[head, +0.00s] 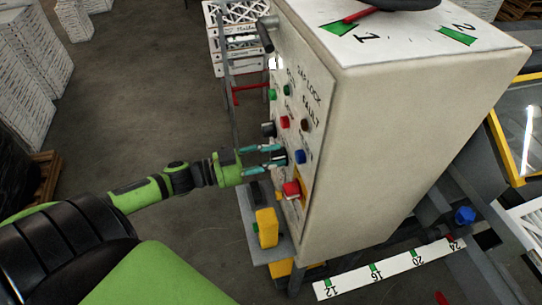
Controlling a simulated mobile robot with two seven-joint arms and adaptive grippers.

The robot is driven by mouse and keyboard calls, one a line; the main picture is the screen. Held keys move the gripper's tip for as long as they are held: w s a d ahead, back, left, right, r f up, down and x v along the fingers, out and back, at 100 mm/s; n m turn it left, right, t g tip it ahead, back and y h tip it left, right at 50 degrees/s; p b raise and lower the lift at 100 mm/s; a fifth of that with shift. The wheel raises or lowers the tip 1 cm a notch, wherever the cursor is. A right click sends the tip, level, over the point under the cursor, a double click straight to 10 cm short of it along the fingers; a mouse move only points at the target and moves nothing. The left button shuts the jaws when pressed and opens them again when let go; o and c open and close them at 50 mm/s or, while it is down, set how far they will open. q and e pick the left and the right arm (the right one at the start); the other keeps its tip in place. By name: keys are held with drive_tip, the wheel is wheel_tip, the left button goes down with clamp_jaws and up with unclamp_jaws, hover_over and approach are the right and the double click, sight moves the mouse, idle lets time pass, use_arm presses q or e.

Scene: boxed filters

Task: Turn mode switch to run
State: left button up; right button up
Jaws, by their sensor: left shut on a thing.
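The control box (400,130) is a large beige cabinet, and its button panel on the left side is seen at a steep angle. My left gripper (280,156) reaches it from the left. Its two teal fingers are closed around a small dark knob on the panel, which looks like the mode switch. The fingers hide most of the knob, so its pointer and setting cannot be read. My right gripper is not in view.
Close to the fingers are a blue button (299,157), a red button (285,122), a black knob (269,129) and a red mushroom button (291,189). A yellow device (266,227) stands on a grey ledge below.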

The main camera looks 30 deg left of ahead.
use_arm(q)
drive_tip(key=shift+m, duration=0.5)
drive_tip(key=o, duration=1.2)
drive_tip(key=shift+c, duration=0.2)
drive_tip(key=v, duration=1.2)
